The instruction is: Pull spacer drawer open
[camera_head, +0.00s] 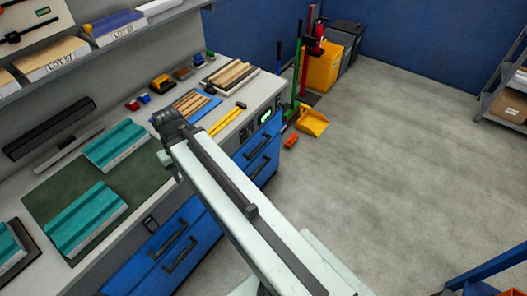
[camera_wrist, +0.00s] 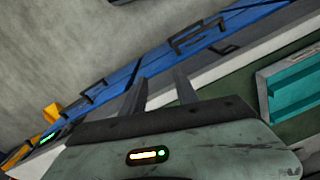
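Blue drawers sit under the workbench in two groups, one at lower left (camera_head: 150,262) and one at right (camera_head: 257,155), each with dark bar handles. All look shut. I cannot tell which is the spacer drawer; no label is readable. In the wrist view, the blue fronts (camera_wrist: 160,62) run diagonally beyond the fingers, with a handle at left (camera_wrist: 95,92) and handles at upper middle (camera_wrist: 190,38). My gripper (camera_wrist: 159,78) is open, its two fingers apart with nothing between them. In the head view my arm crosses the bench front and hides part of the drawers and my fingertips.
The bench top holds teal panels (camera_head: 85,218) on a green mat (camera_head: 48,200), yellow-handled tools (camera_head: 226,120) and wood strips (camera_head: 230,74). A yellow dustpan (camera_head: 312,121) and an orange block (camera_head: 291,141) are on the floor at the bench's far end. Open grey floor lies right.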

